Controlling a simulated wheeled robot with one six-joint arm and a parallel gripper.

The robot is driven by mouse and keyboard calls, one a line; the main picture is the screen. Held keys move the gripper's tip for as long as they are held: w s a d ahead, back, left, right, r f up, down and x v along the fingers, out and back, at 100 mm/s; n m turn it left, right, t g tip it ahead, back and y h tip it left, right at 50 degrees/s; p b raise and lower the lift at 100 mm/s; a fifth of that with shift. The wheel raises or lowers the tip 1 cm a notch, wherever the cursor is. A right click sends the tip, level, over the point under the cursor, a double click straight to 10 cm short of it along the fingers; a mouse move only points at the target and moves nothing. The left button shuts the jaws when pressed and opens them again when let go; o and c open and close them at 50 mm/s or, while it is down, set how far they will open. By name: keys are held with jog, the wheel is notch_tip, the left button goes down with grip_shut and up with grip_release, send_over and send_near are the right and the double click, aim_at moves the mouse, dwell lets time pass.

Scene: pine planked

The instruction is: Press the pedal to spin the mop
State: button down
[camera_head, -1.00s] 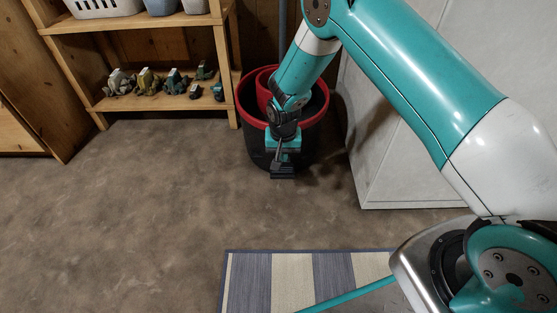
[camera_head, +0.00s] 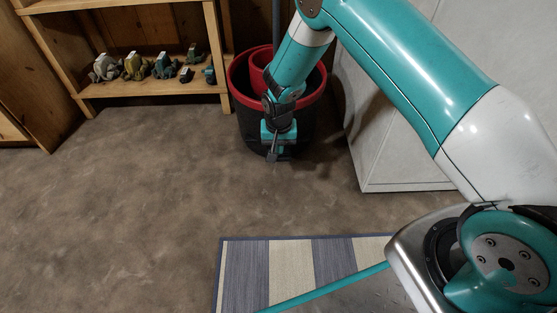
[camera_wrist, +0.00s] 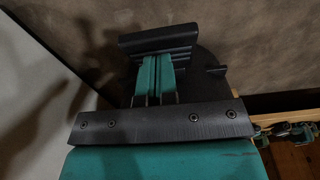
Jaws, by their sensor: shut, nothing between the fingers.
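The mop bucket (camera_head: 247,128) is black with a red rim and stands upright on the floor, with a red basket (camera_head: 259,72) inside. A grey mop handle (camera_head: 276,24) rises from it, partly behind my arm. My gripper (camera_head: 278,155) is shut and empty, pointing down in front of the bucket's near side. In the wrist view my gripper (camera_wrist: 158,45) lies over a dark round shape, probably the bucket. A small dark tab (camera_wrist: 216,70) sticks out beside the fingers; I cannot tell whether it is the pedal. No pedal is clearly visible in the head view, and contact cannot be told.
A wooden shelf (camera_head: 150,96) with several small figurines stands left of the bucket. A white cabinet (camera_head: 400,150) stands close on the right. A striped rug (camera_head: 290,270) lies in front. The brown floor (camera_head: 120,190) at left is clear.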

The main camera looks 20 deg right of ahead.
jog(key=shift+w+f+b, duration=0.1)
jog(key=shift+f+b, duration=0.3)
jog(key=shift+f, duration=0.55)
jog(key=shift+f+b, duration=0.8)
jog(key=shift+f, duration=0.75)
jog(key=shift+s+r+p, duration=0.25)
jog(key=shift+r+p, duration=0.15)
jog(key=shift+p, duration=0.15)
jog(key=s+r+p, duration=0.2)
jog(key=r+p, duration=0.4)
jog(key=r, duration=0.3)
jog(key=s+a+r+p, duration=0.1)
jog(key=s+r+p, duration=0.1)
jog(key=r+p, duration=0.3)
notch_tip(320, 180, up, 4)
jog(key=shift+a+f+p, duration=0.1)
jog(key=shift+a+p, duration=0.1)
jog(key=shift+p, duration=0.2)
